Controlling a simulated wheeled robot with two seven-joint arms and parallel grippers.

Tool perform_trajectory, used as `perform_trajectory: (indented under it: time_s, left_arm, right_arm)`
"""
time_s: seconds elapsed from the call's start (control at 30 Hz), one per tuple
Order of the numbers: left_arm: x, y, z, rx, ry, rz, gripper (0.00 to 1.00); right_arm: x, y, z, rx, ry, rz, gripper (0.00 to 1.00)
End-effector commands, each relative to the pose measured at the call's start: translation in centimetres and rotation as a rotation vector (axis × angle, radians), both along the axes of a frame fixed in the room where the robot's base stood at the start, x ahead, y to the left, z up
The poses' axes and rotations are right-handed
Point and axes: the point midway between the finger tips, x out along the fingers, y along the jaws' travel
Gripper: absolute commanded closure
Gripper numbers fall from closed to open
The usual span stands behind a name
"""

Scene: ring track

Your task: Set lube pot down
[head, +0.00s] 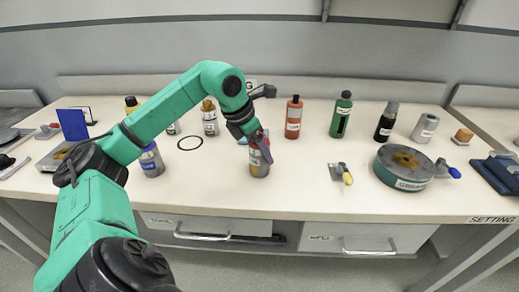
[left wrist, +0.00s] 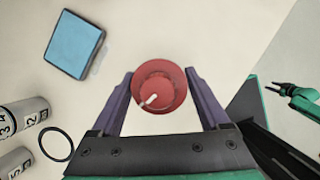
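The lube pot (head: 259,169), a small pot with a tan body and red top, is in my left gripper (head: 261,150) near the middle of the bench. In the left wrist view its round red lid (left wrist: 159,86), with a small pale mark, sits between the two purple fingers (left wrist: 160,76).
A round green tin (head: 403,168) and yellow-handled tool (head: 342,174) lie right. Bench around the pot's front is clear.

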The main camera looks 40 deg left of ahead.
Motion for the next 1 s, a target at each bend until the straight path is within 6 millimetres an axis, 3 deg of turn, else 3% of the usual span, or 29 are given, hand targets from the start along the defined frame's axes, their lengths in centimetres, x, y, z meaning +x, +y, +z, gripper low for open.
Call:
perform_trajectory:
  time_s: [0.3, 0.43, 0.8, 1.0]
  left_arm:
    - [0.0, 0.0, 0.1, 0.0, 0.001, 0.0, 0.01]
    - [-0.2, 0.1, 1.0, 0.002, -0.001, 0.001, 0.01]
    - [-3.6, 1.2, 9.8, 0.002, -0.002, 0.001, 0.01]
    - [-4.5, 1.3, 11.4, 0.0, 0.001, 0.0, 0.01]
  right_arm:
    - [-0.1, 0.0, 0.1, -0.001, 0.003, 0.0, 0.5]
    - [-0.2, -0.1, 0.3, -0.001, 0.003, 0.001, 0.5]
    - [-0.1, -0.2, 1.9, -0.003, 0.002, 0.002, 0.5]
    - [-0.1, -0.3, 2.3, -0.004, 0.002, 0.002, 0.5]
